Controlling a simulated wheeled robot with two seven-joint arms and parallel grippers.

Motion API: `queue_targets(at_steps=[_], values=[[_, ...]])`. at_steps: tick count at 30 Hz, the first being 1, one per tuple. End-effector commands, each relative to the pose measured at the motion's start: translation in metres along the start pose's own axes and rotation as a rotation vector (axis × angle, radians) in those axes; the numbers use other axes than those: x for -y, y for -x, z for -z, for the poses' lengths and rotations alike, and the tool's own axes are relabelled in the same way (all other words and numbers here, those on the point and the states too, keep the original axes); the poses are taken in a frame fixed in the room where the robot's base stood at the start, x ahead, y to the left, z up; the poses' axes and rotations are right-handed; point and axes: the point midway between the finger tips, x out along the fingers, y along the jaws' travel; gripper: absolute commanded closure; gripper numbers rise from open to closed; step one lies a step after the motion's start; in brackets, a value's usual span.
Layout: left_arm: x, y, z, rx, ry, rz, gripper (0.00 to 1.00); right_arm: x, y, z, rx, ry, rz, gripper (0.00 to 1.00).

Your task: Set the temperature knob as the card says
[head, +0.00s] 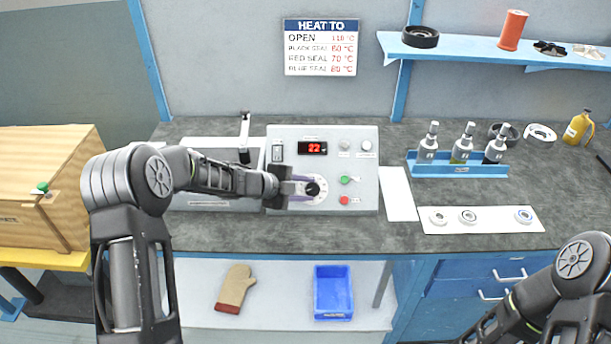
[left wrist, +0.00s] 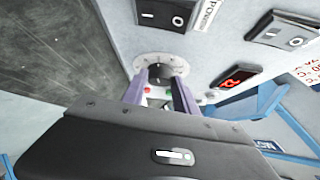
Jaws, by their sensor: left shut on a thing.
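The black temperature knob (head: 313,189) sits on a pale round dial on the grey control panel (head: 362,206). My left gripper (head: 304,188) reaches it from the left and is shut on the knob. In the left wrist view the two purple fingers (left wrist: 160,92) lie on either side of the knob (left wrist: 158,71), and its pointer direction cannot be read. The red display (head: 313,148) above reads 22. The card (head: 320,47) on the wall says HEAT TO: open 110 °C, black seal 60 °C, red seal 70 °C, blue seal 80 °C. My right gripper is out of view.
A green button (head: 345,180) and a red button (head: 344,200) sit right of the knob. A blue rack (head: 457,170) with bottle-like tools and a white mat (head: 500,226) with rings stand to the right. A wooden box (head: 60,215) stands left.

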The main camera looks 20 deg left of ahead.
Motion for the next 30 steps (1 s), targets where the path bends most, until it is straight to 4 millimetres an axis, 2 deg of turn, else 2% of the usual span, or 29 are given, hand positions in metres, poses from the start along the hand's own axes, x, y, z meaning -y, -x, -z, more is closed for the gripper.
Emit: queue_targets(at_steps=[3, 15, 16, 23, 30], values=[[0.0025, 0.0011, 0.0004, -0.001, -0.015, -0.012, 1.00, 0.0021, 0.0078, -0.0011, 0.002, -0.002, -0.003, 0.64], [0.0008, -0.0002, -0.0007, -0.001, -0.020, -0.016, 1.00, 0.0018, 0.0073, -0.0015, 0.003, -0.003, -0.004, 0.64], [0.0008, -0.0001, -0.0006, -0.001, -0.020, -0.016, 0.64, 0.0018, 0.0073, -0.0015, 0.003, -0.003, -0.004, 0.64], [0.0008, -0.0002, -0.0004, -0.001, -0.019, -0.016, 0.45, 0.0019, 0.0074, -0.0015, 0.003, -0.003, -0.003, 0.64], [0.0008, -0.0001, -0.0003, -0.001, -0.019, -0.016, 0.44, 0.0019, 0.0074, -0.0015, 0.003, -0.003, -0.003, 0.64]])
